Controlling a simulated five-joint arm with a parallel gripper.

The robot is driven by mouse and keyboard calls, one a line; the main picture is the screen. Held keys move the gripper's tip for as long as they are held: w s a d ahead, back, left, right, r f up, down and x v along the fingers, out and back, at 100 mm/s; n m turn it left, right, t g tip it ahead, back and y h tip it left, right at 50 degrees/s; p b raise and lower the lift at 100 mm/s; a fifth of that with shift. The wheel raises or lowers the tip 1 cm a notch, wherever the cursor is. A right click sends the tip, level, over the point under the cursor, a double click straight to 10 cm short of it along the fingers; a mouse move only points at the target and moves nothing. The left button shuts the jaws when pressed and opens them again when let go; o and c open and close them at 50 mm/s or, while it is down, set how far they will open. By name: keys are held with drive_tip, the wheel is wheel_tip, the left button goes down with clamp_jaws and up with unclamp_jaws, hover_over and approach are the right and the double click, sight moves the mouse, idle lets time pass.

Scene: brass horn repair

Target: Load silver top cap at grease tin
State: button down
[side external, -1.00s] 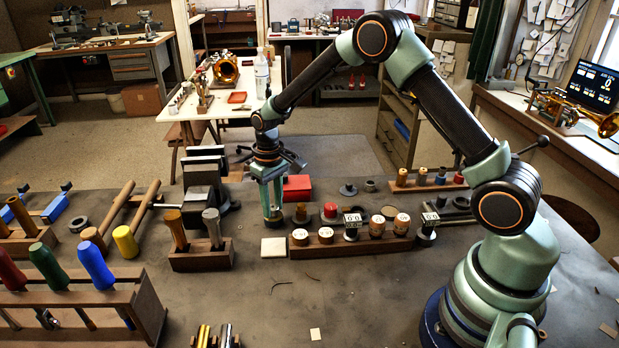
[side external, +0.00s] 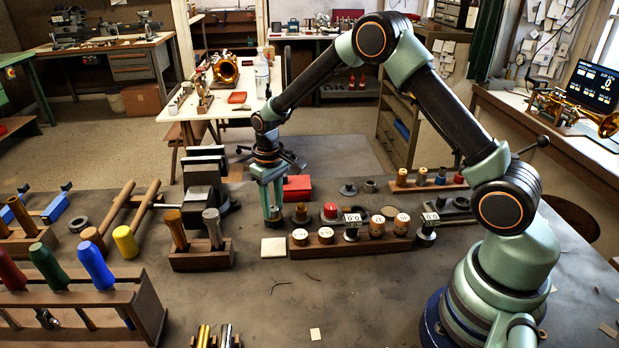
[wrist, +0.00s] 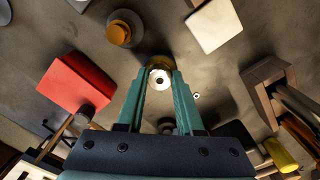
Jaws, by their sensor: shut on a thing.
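My gripper (side external: 273,213) points down just left of the grease tin in the side view. In the wrist view its two green fingers (wrist: 160,80) are closed on a small round silver cap (wrist: 160,77) with a hole or dark spot in its middle. A brass-coloured rim shows just beyond the cap. The cap is hard to make out in the side view. What I take for the grease tin (side external: 301,214) is a dark round tin with an amber top; in the wrist view the tin (wrist: 121,33) stands up and left of the fingertips, apart from them.
A red box (side external: 297,188) stands behind the tin. A white square pad (side external: 273,247) lies in front of my gripper. A wooden rack (side external: 350,246) with several round pieces is to the right, and a two-handled tool block (side external: 201,258) to the left.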

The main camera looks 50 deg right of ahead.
sight(273, 208)
drive_tip(key=shift+f, duration=0.1)
drive_tip(key=shift+r, duration=3.55)
